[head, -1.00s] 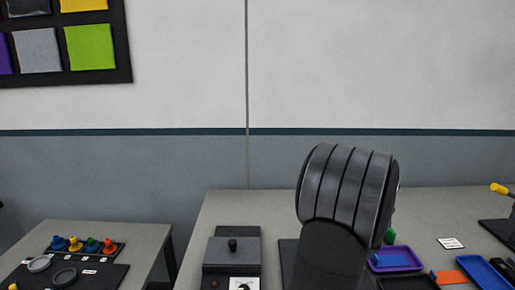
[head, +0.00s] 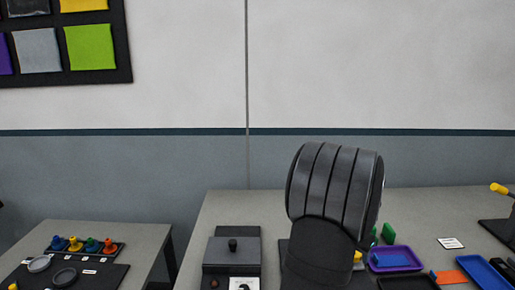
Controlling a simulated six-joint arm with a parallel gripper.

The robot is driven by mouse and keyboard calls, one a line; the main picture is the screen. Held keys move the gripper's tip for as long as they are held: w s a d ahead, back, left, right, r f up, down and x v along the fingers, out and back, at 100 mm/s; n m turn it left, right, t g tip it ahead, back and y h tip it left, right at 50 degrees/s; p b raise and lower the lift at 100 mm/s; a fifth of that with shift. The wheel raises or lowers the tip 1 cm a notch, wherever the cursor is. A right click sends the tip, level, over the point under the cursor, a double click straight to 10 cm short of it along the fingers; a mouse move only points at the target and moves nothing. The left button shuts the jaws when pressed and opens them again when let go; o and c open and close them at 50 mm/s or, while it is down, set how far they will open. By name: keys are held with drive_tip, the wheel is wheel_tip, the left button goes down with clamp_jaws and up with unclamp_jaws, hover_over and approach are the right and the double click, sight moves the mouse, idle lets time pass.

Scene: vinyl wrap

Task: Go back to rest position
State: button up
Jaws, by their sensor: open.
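My arm rises in the lower middle of the head view, in front of the main table (head: 228,207). Its dark grey ribbed part stands above the table and hides part of the tabletop behind it. My gripper is not visible in this view, so its fingers and anything near them cannot be seen.
Right of my arm are a purple tray (head: 408,262), a blue tray (head: 484,275), an orange piece (head: 452,277) and a green piece (head: 389,233). A dark box with a knob (head: 232,262) stands left. A side table (head: 130,237) holds several coloured knobs.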

drive_tip(key=shift+m, duration=0.6)
idle(0.4)
drive_tip(key=shift+s+d+n+t+y, duration=0.1)
drive_tip(key=shift+n+t+y, duration=0.2)
drive_tip(key=shift+n, duration=1)
drive_tip(key=shift+n+t+y, duration=0.2)
drive_tip(key=shift+n+y, duration=0.1)
drive_tip(key=shift+n, duration=1)
drive_tip(key=shift+n, duration=0.3)
drive_tip(key=shift+m, duration=0.4)
